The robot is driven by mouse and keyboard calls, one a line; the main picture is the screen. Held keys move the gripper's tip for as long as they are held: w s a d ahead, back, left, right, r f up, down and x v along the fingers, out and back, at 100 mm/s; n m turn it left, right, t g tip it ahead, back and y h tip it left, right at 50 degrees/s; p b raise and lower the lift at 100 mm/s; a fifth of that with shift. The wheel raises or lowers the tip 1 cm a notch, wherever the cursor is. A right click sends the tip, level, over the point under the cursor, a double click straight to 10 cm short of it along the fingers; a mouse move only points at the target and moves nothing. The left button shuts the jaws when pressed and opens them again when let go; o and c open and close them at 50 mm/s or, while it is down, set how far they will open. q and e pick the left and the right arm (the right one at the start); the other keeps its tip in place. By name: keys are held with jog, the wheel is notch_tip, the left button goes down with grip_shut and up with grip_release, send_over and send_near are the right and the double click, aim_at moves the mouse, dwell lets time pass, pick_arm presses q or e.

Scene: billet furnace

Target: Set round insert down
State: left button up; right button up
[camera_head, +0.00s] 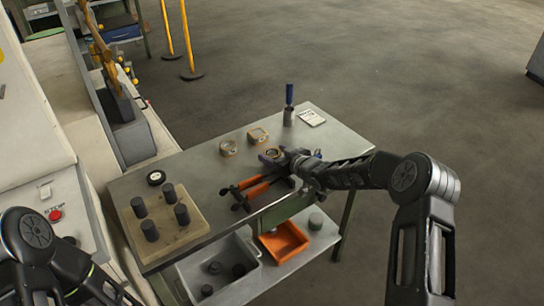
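A small round ring-like piece (273,153), which looks like the round insert, is at the fingers of my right gripper (272,158), above or on the steel table (205,177). The gripper reaches in from the right, low over the table. Its fingers are small and dark here, so I cannot tell whether they grip the ring or whether the ring touches the table. A tan block with a round opening (228,148) and a tan squarish block (257,135) stand just left of and behind it. My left arm shows at the lower left; its gripper is out of view.
Orange-handled tongs (255,185) lie in front of the gripper. Grey and orange (284,242) bins sit below.

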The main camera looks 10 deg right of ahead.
grip_shut()
jog(key=shift+r, duration=0.15)
dwell(0.6)
